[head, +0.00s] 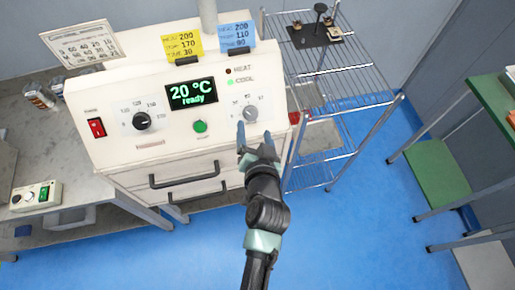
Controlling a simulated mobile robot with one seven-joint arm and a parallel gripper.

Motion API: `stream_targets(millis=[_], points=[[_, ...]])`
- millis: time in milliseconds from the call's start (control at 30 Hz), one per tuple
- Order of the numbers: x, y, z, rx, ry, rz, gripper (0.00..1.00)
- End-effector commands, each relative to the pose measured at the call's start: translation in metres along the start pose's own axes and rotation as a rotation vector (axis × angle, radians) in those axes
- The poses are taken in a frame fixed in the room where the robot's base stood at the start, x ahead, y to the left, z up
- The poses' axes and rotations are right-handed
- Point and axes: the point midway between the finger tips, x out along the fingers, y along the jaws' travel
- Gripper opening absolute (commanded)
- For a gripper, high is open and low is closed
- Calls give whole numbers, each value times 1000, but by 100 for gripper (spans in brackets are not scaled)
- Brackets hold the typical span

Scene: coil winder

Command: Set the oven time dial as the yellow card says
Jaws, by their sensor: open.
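The oven (170,155) is a cream box with a display (192,94) reading 20 °C ready. The yellow card (183,46) stands on its top; its small print seems to show 200, 170 and 30 on its lines. The grey dial (250,113) at the right of the panel has small numbers around it, too small to read surely; its pointer direction is unclear. My gripper (254,133) is open and empty, just below the grey dial, with one finger left of it. I cannot tell whether it touches the panel.
A blue card (237,35) stands beside the yellow one. The panel also has a black dial (141,121), a red switch (96,127) and a green button (200,126). Drawer handles (185,178) stick out below. A wire rack (335,85) stands close on the right.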

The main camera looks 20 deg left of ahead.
Motion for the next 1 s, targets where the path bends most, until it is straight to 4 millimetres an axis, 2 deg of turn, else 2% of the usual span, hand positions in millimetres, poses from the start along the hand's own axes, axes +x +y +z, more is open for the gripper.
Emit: stream_targets(millis=[200, 400, 600, 1000], points=[[-37, 1, 2, 1, 0, 1, 76], [-58, 1, 1, 0, 1, 1, 76], [-65, 0, 0, 0, 0, 0, 76], [-65, 0, 0, 0, 1, 0, 76]])
